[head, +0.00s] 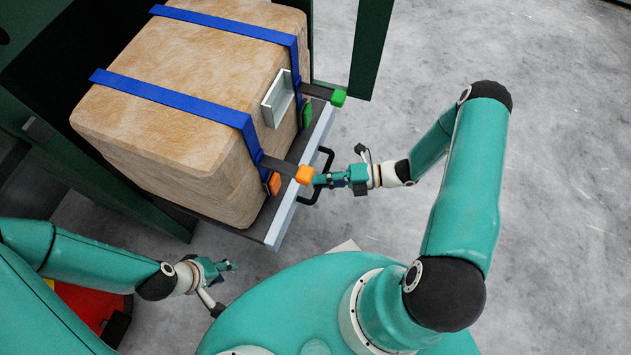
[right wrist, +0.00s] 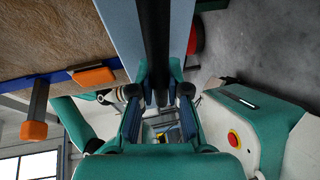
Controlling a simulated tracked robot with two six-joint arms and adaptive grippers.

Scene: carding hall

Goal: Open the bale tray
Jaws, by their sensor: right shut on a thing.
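The bale tray is a dark flat tray with a pale blue-grey front board (head: 287,212). It juts out of a dark green frame with a large tan bale (head: 180,95) on it. A black bar handle (head: 329,153) stands on the outer face of the board. My right gripper (head: 318,181) is shut on this handle. In the right wrist view the handle (right wrist: 155,40) runs between the fingers, beside the front board (right wrist: 122,22). My left gripper (head: 229,266) hangs apart from the tray, below its near corner; its finger gap is too small to read.
Two blue straps (head: 175,98) cross the bale. An orange-tipped lever (head: 305,174) and a green-tipped lever (head: 338,97) stick out over the board. A green post (head: 371,45) stands behind. A red object (head: 88,305) lies at lower left. The grey floor at right is clear.

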